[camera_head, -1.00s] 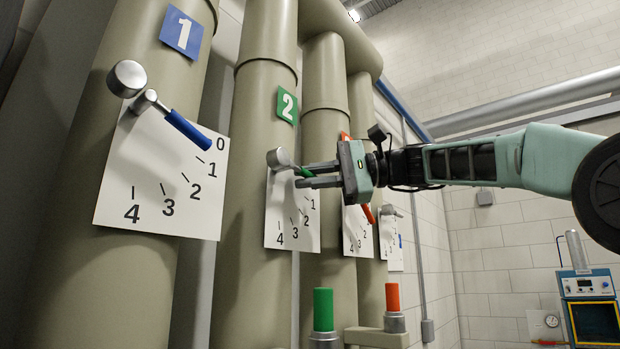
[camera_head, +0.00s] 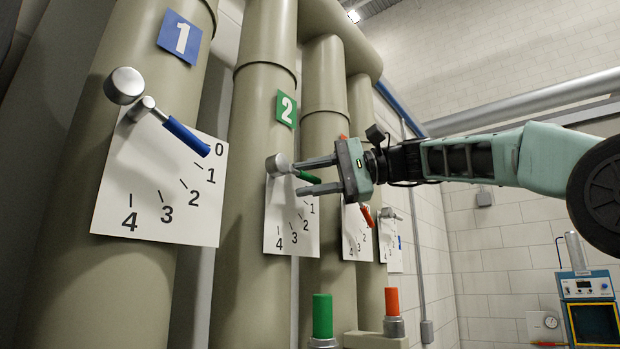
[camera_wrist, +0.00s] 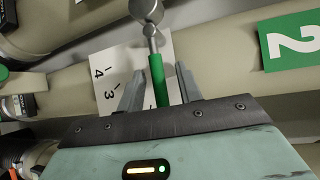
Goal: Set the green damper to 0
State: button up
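The green damper lever has a grey ball-shaped weight (camera_head: 277,164) and a green handle (camera_head: 308,177) that points right and slightly down. It is on the pipe with the green "2" sign (camera_head: 286,108). Its white dial (camera_head: 285,235) shows 1 to 4; the 0 area is hidden behind my gripper. My gripper (camera_head: 302,178) is open, with one finger above the handle and one below. In the wrist view the green handle (camera_wrist: 158,80) lies between the spread fingers, with a gap on each side.
Pipe 1 with a blue-handled lever (camera_head: 187,136) stands at the left, its handle near 0. Red-handled (camera_head: 367,216) and further levers are behind to the right. A green-capped post (camera_head: 322,315) and a red-capped post (camera_head: 392,302) stand below.

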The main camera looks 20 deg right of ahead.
jog(key=shift+d, duration=0.1)
jog(key=b+v, duration=0.2)
jog(key=v, duration=1.5)
jog(key=shift+b, duration=0.35)
jog(key=shift+d, duration=0.15)
